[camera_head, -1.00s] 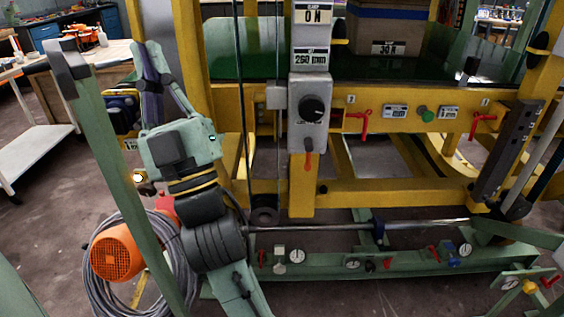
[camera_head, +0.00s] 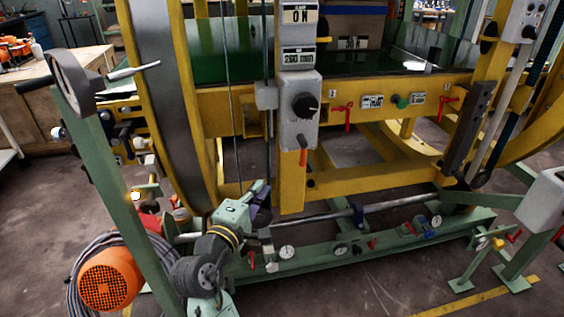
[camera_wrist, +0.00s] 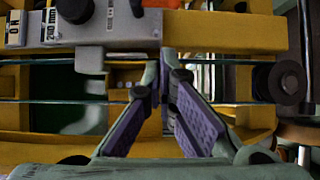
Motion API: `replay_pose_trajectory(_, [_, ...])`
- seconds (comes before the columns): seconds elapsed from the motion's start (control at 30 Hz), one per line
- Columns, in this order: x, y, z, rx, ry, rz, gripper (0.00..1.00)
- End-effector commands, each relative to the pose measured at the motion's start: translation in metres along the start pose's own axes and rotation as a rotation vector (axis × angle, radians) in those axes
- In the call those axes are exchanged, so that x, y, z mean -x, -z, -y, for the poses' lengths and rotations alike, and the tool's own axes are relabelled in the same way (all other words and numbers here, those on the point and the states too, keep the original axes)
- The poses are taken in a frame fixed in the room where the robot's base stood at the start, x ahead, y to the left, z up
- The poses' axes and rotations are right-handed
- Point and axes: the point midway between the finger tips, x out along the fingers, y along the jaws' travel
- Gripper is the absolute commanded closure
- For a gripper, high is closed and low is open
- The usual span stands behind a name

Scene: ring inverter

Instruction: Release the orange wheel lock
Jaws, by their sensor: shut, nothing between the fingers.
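No part is plainly marked as the orange wheel lock. A small orange-red lever (camera_head: 303,157) hangs under the grey control box (camera_head: 300,110) with the black knob. I cannot tell whether this lever is the lock. My gripper (camera_head: 262,192) is low in the head view, below and left of that lever, in front of the yellow frame. In the wrist view its purple-padded fingers (camera_wrist: 163,75) meet at the tips with nothing between them. The grey box (camera_wrist: 110,25) also shows at the top left there, apart from the fingers. The lever is not clear in the wrist view.
A large ring (camera_head: 165,110) stands left of the control box. Thin vertical cables (camera_head: 233,90) run near my gripper. A green base rail (camera_head: 330,252) with gauges and a shaft (camera_head: 330,215) lie low. An orange motor (camera_head: 105,283) is at bottom left.

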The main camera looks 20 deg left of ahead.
Motion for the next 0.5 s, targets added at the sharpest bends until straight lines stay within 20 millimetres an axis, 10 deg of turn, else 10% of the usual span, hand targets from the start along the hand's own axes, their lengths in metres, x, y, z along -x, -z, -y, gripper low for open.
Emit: replay_pose_trajectory(0.5, [-0.026,0.0,-0.003,-0.003,-0.001,0.0,1.0])
